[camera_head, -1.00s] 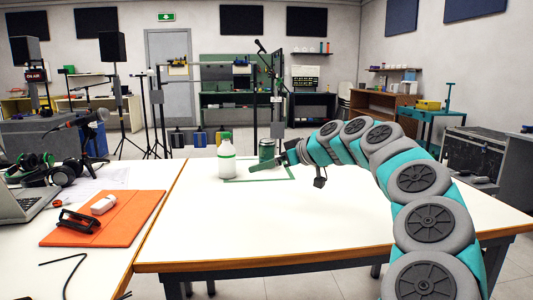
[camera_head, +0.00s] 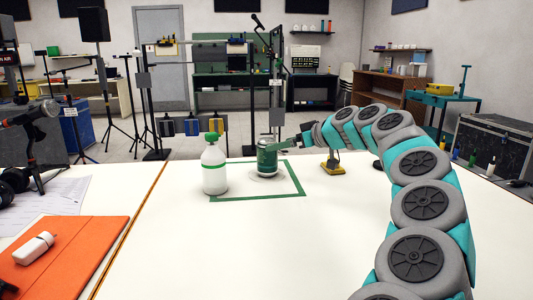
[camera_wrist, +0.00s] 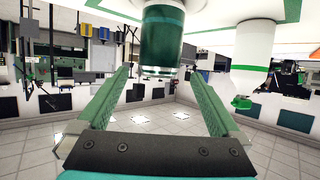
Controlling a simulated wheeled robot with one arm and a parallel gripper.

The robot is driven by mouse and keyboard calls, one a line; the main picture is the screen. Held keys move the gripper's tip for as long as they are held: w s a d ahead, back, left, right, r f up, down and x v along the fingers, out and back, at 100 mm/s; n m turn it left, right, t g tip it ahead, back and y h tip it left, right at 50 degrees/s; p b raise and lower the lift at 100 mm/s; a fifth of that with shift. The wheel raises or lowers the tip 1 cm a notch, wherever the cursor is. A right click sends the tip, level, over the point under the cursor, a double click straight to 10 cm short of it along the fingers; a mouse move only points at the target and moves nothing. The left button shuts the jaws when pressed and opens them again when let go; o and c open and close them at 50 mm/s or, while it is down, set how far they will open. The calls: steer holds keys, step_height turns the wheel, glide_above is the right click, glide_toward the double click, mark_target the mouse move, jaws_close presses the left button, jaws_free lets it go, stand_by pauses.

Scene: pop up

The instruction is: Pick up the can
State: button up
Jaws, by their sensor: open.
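The can (camera_head: 267,158) is dark green with a pale band and stands upright on the white table inside a green square outline (camera_head: 254,197). My gripper (camera_head: 284,144) reaches in from the right, close to the can's upper right side. In the wrist view, which looks upside down, my gripper (camera_wrist: 158,72) is open with its two green fingers apart. The can (camera_wrist: 162,42) appears in line with the gap, at the fingertips. I cannot tell whether it is between the tips or just beyond them. I see no grip on it.
A white bottle with a green cap (camera_head: 214,170) stands just left of the can; it also shows in the wrist view (camera_wrist: 248,52). A small yellow-based object (camera_head: 333,166) sits to the right, near my arm. An orange mat (camera_head: 62,255) lies front left. The table's front middle is clear.

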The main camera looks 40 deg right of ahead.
mark_target(267, 157)
steer(key=x, duration=0.3)
steer(key=p+x, duration=0.1)
steer(key=x, duration=0.3)
steer(key=shift+w+f, duration=0.2)
steer(key=shift+f, duration=0.15)
steer(key=c, duration=1.4)
steer(key=shift+r, duration=0.15)
